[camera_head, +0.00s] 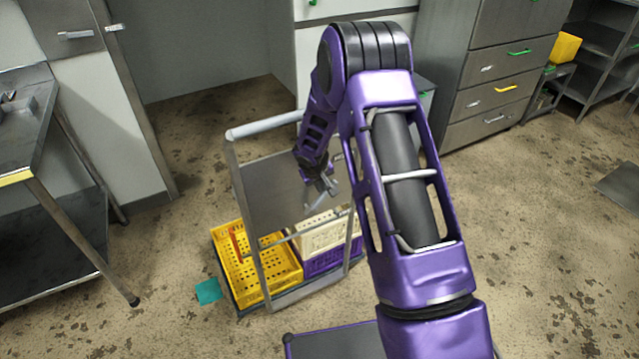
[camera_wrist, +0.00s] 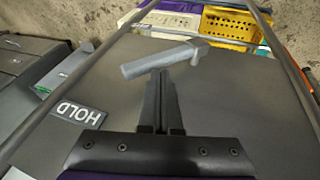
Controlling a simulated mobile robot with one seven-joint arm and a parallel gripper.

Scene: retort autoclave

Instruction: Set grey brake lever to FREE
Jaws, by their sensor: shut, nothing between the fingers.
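The grey brake lever (camera_wrist: 160,60) lies across the upper middle of the wrist view, its thick free end to the left and its pivot to the right. It is mounted on a flat grey panel (camera_wrist: 225,105) of the trolley, which also shows in the head view (camera_head: 268,185). A HOLD label (camera_wrist: 78,112) is on the panel, left of my fingers; no FREE label is visible. My gripper (camera_wrist: 160,76) is shut and empty, its tips just below the lever's middle; I cannot tell whether they touch it. In the head view my gripper (camera_head: 324,188) is in front of the panel, small and partly unclear.
The trolley frame (camera_head: 262,131) surrounds the panel. A yellow crate (camera_head: 217,240), a cream crate (camera_head: 322,236) and a purple crate (camera_head: 322,262) sit low on the trolley. A teal patch (camera_head: 208,292) is on the floor. A steel table (camera_head: 22,140) stands left; drawers (camera_head: 490,95) stand behind right.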

